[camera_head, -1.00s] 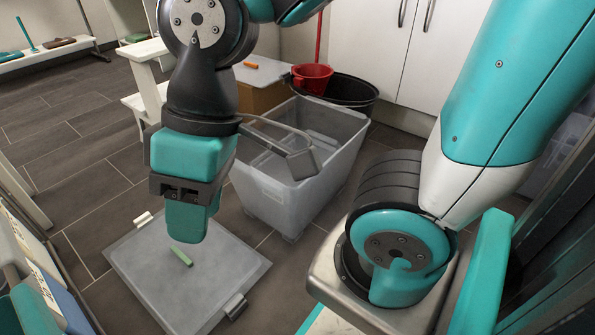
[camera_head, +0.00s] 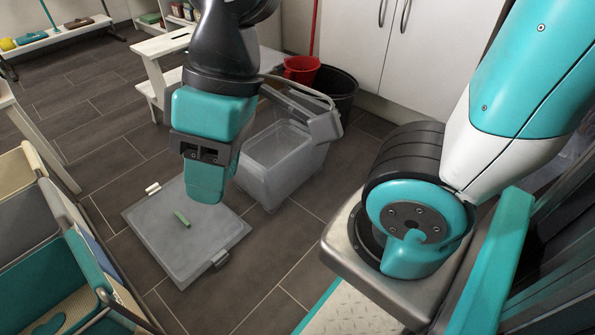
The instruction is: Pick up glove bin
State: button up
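No bin here is clearly marked as the glove bin, so I cannot tell which one it is. A translucent grey tote (camera_head: 270,183) stands open on the floor at the middle; what shows of its inside looks empty. My gripper (camera_head: 206,186) hangs pointing down, in front of the tote's left side in the picture and above a flat grey lid (camera_head: 160,230). I see nothing held in it. Its fingers overlap from this angle, so their opening is hidden. My arm's wrist parts cover part of the tote. More bins, grey (camera_head: 25,222) and teal (camera_head: 88,262), stand at the left edge.
A small green piece (camera_head: 182,218) lies on the lid. A red bucket (camera_head: 300,69) and a black tub (camera_head: 338,88) stand behind the tote by white cabinets (camera_head: 362,40). A white step stool (camera_head: 160,75) stands at the back left.

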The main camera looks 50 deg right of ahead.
aim_at(267, 148)
jog(key=k, duration=0.45)
jog(key=z, duration=1.7)
jog(key=i, duration=0.95)
jog(key=u, duration=1.65)
